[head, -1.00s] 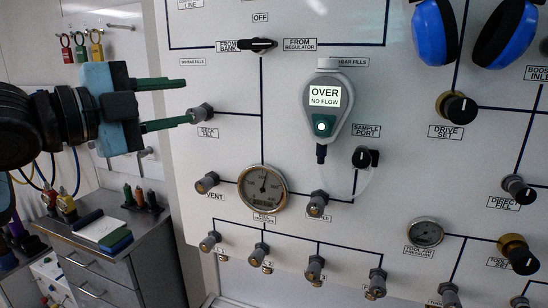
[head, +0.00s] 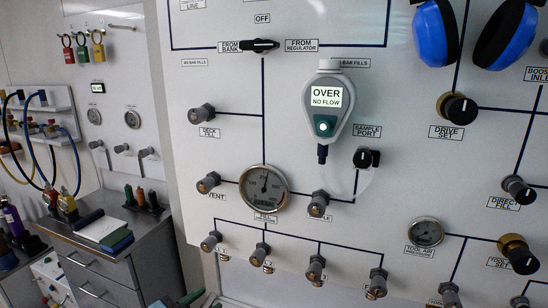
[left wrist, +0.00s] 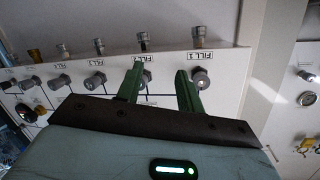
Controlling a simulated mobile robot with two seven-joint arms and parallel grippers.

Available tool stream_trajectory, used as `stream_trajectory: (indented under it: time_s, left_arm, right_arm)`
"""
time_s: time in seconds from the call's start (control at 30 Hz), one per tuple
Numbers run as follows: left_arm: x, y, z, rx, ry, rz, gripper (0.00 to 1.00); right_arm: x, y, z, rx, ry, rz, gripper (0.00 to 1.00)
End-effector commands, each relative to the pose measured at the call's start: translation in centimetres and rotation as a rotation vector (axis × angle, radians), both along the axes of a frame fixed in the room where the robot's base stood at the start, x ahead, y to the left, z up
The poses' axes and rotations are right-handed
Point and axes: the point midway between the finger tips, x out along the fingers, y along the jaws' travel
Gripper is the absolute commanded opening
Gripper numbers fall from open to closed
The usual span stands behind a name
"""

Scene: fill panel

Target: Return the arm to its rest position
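My left gripper (left wrist: 160,68) shows in the left wrist view with its two green fingers apart and nothing between them. Beyond the fingertips is the lower edge of the fill panel (left wrist: 230,62), with the fill valves in a row; the FILL 1 valve (left wrist: 201,78) appears just past the right finger. I cannot tell the exact gap to it. In the head view only a small part of my left gripper (head: 190,298) shows at the bottom edge, below the panel's fill valves. My right gripper is in neither view.
The fill panel (head: 225,165) fills most of the head view, with a grey meter (head: 325,100) reading "OVER NO FLOW", a round gauge (head: 264,189) and projecting valves. A grey cabinet (head: 110,262) stands at the lower left. The space before the deck fill valve (head: 202,113) is clear.

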Motion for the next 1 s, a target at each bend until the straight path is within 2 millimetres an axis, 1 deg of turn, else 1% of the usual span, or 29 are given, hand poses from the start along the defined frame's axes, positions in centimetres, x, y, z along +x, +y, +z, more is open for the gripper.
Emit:
stream_trajectory:
  time_s: [0.03,0.07,0.1,0.17,0.2,0.27,0.3,0.37,0.4,0.47,0.5,0.6,0.7,0.73,0.83,1.0]
  left_arm:
    - [-1.4,0.3,-2.8,-0.024,0.052,0.031,0.37]
    - [-2.2,0.4,-4.2,-0.038,0.078,0.050,0.37]
    - [-3.3,0.7,-6.1,-0.051,0.113,0.074,0.37]
    - [-5.0,1.1,-8.8,-0.071,0.163,0.114,0.37]
    - [-6.3,1.4,-10.5,-0.083,0.199,0.140,0.37]
    - [-8.5,1.9,-13.1,-0.097,0.250,0.180,0.37]
    - [-10.0,2.2,-14.8,-0.105,0.284,0.206,0.37]
    - [-12.5,2.7,-17.1,-0.115,0.335,0.249,0.37]
    - [-14.2,3.0,-18.7,-0.119,0.370,0.275,0.37]
    - [-16.9,3.6,-20.7,-0.125,0.418,0.317,0.37]
    - [-18.7,3.9,-21.9,-0.126,0.450,0.341,0.37]
    - [-22.7,4.6,-24.4,-0.126,0.518,0.396,0.37]
    - [-25.8,5.1,-25.9,-0.121,0.564,0.436,0.37]
    - [-26.5,5.2,-26.2,-0.120,0.574,0.444,0.37]
    - [-27.9,5.5,-26.8,-0.116,0.595,0.462,0.37]
    - [-28.3,5.6,-27.0,-0.116,0.601,0.467,0.37]
  right_arm:
    - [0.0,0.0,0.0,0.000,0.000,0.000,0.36]
    - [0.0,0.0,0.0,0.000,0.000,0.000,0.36]
    - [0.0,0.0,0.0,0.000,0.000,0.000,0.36]
    - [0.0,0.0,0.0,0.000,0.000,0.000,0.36]
    - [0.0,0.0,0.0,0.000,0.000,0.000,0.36]
    - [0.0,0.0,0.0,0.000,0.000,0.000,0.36]
    - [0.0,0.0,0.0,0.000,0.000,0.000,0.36]
    - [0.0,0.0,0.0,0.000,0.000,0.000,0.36]
    - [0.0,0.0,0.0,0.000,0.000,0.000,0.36]
    - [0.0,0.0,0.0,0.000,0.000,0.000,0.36]
    - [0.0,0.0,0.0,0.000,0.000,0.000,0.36]
    - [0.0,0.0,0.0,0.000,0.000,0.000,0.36]
    - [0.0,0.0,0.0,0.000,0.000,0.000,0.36]
    - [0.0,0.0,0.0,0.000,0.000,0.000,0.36]
    - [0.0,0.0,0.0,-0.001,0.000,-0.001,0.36]
    - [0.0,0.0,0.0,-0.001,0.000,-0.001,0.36]
